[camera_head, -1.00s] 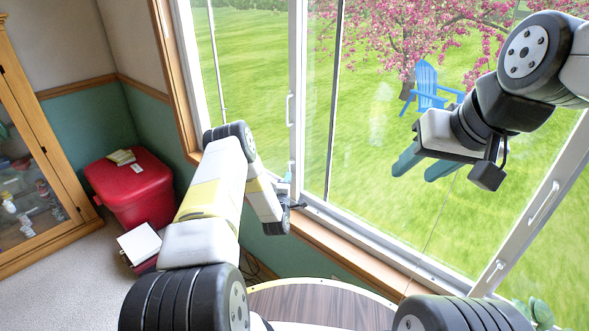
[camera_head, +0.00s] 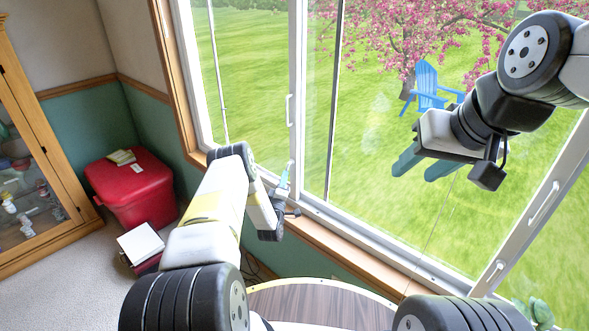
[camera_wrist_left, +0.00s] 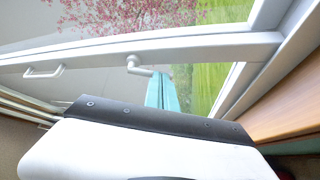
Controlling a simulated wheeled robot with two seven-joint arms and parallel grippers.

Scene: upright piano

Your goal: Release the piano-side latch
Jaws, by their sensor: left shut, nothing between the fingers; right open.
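A small latch (camera_wrist_left: 138,66) with a bent lever is on the pale window sash in the left wrist view. I cannot tell from the frames whether it is the piano-side one. My left gripper (camera_wrist_left: 163,90) has its teal fingers shut and empty, with their tips close to the lever's end; contact cannot be told. In the head view my left gripper (camera_head: 285,176) is upright at the left sash's lower frame. A second latch (camera_head: 495,269) sits low on the right sash. My right gripper (camera_head: 423,167) is open and empty in front of the glass, away from both latches.
A window handle (camera_head: 289,110) is above on the left sash, and another handle (camera_head: 543,202) is on the right sash. The wooden sill (camera_head: 335,252) runs below. A red box (camera_head: 133,190) and a glass cabinet (camera_head: 35,170) stand at the left.

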